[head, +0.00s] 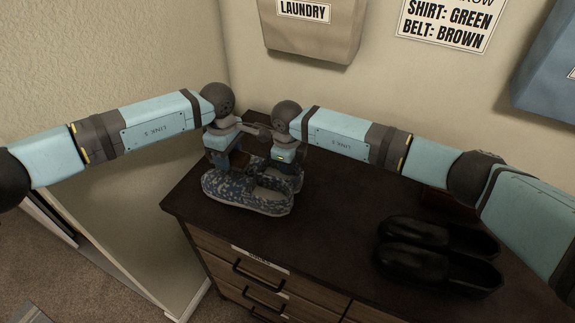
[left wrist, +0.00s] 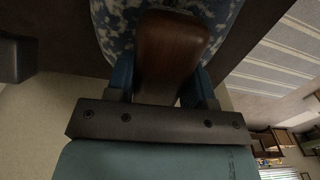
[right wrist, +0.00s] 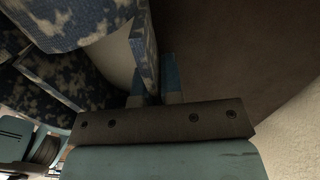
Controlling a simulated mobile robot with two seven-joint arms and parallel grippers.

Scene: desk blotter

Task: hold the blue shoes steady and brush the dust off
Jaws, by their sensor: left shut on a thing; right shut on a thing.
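The blue shoes (head: 247,197) stand as a pair on the dark dresser top near its left end, mottled with pale grey patches like dust. My left gripper (head: 221,158) is over the left side of the shoes. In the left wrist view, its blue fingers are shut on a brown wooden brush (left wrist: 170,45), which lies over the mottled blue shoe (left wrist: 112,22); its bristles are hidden. My right gripper (head: 284,168) is at the far right side of the pair. In the right wrist view, its fingers are shut on the edge of a shoe (right wrist: 143,50).
A pair of black shoes (head: 440,250) stands on the dresser top (head: 335,225) at the right. A brown object (head: 447,203) is partly hidden behind my right arm. A laundry bag (head: 312,30) and a sign (head: 445,25) hang on the wall. The dresser top between the shoe pairs is clear.

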